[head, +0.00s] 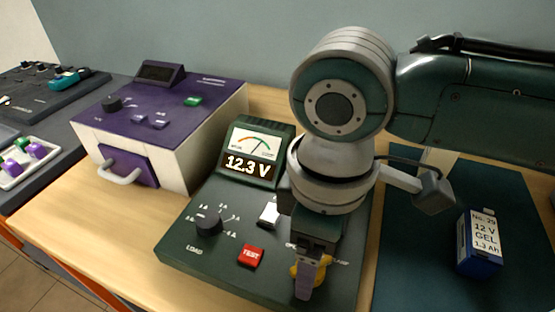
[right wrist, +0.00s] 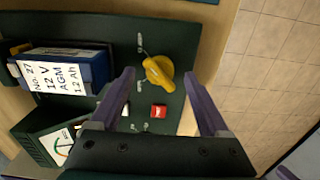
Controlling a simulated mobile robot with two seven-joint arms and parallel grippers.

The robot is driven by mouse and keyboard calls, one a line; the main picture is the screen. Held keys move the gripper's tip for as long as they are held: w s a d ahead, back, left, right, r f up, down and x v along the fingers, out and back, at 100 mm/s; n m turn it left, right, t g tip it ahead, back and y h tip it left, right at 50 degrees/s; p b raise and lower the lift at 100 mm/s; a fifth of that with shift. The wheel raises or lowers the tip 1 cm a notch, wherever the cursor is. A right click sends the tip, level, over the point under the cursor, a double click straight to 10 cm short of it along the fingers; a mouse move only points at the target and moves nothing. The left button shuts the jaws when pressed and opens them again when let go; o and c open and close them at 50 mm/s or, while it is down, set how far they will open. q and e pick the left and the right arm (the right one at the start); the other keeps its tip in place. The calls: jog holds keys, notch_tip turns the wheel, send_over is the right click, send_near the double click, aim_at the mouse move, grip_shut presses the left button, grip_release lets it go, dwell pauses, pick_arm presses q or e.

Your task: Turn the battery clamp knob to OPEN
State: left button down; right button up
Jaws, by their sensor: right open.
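The yellow clamp knob (right wrist: 158,72) sits on the dark green battery tester (head: 185,250). In the head view the knob (head: 296,270) is partly hidden behind a purple finger. My right gripper (right wrist: 159,77) is open, with one purple finger on each side of the knob in the right wrist view. Gaps show between the fingers and the knob; I cannot tell how far above the panel the tips are. In the head view this gripper (head: 308,278) points down over the tester's front right. The markings beside the knob are too small to read. My left gripper is out of view.
A red TEST button (head: 251,256), a black LOAD dial (head: 208,222) and a meter reading 12.3 V (head: 252,158) are on the tester. A blue battery No. 27 (right wrist: 75,72) sits at the tester. Battery No. 29 (head: 479,243) stands on a mat (head: 410,285). A purple-topped box (head: 165,110) stands left.

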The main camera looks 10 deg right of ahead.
jog(key=shift+f, duration=0.85)
grip_shut()
